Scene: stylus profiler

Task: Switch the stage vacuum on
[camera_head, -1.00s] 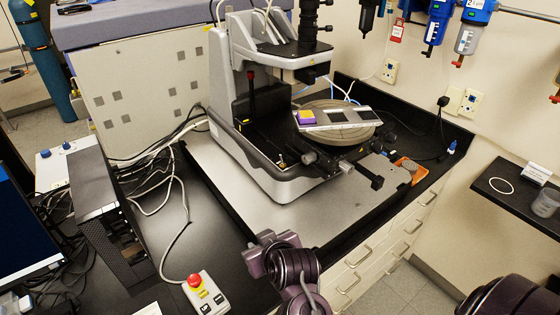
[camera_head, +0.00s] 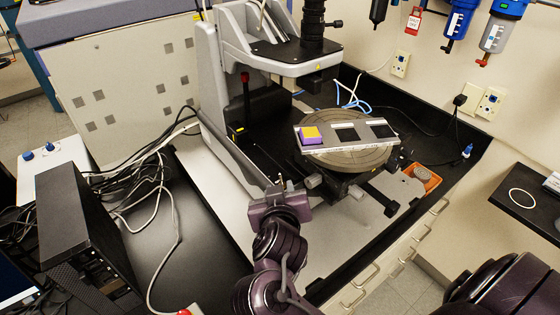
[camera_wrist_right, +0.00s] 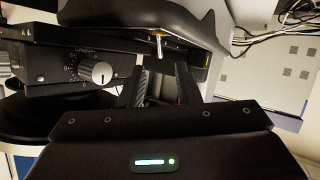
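The stylus profiler (camera_head: 215,100) stands on the bench with its round stage (camera_head: 350,158). A strip-shaped plate (camera_head: 355,133) with a yellow and purple block lies across the stage. A small metal toggle lever (camera_wrist_right: 158,45) sticks out under the profiler's grey casting in the right wrist view. My right gripper (camera_head: 281,190) is at the profiler's front edge. In its wrist view the right gripper (camera_wrist_right: 160,75) is open and empty. Its two dark fingers point toward the lever, one on each side in the picture; contact cannot be told. My left gripper is out of view.
A black box with a dial knob (camera_wrist_right: 101,73) sits left of the fingers in the wrist view. A black computer case (camera_head: 85,235) and loose cables (camera_head: 150,185) lie to the left. An orange tray (camera_head: 424,178) is right of the stage.

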